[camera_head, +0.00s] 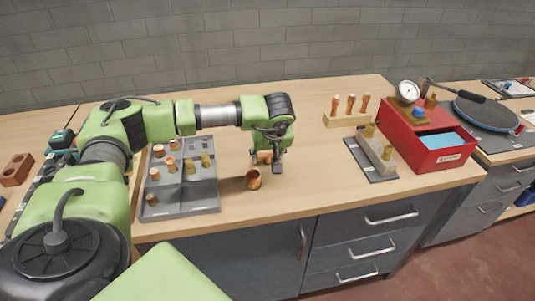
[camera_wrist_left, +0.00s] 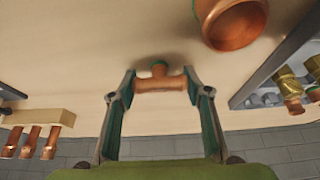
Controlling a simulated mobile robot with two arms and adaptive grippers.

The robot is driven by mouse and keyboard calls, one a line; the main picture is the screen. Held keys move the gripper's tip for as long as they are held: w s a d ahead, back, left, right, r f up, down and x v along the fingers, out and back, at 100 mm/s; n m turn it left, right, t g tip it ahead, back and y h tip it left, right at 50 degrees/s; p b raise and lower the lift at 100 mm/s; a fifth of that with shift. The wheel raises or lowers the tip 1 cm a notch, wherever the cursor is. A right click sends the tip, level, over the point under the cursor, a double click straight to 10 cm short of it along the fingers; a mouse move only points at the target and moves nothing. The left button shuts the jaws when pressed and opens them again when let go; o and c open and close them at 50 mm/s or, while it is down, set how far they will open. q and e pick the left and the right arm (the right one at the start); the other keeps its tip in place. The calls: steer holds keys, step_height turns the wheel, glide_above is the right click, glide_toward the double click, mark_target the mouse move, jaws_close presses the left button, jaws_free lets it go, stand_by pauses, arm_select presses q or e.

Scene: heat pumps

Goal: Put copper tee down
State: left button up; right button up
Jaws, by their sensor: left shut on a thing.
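The copper tee (camera_wrist_left: 160,84) sits between the two fingertips of my left gripper (camera_wrist_left: 152,90) in the left wrist view, with its branch pointing away from the palm. My left gripper is shut on it. In the head view my left gripper (camera_head: 273,158) points down over the workbench (camera_head: 310,165), and the tee (camera_head: 263,156) shows partly behind the fingers. A shadow lies close to the tee on the wood; whether it touches the wood I cannot tell. My right gripper is not in view.
A wider copper fitting (camera_head: 253,181) stands just in front of the gripper. A grey tray (camera_head: 180,208) with several fittings lies to the left. A wooden rack (camera_head: 345,119), a grey plate with brass fittings (camera_head: 370,158) and a red box (camera_head: 425,145) stand right. Bare wood lies between.

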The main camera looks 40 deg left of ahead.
arm_select(q)
steer(key=shift+f, duration=0.15)
steer(key=o, duration=1.3)
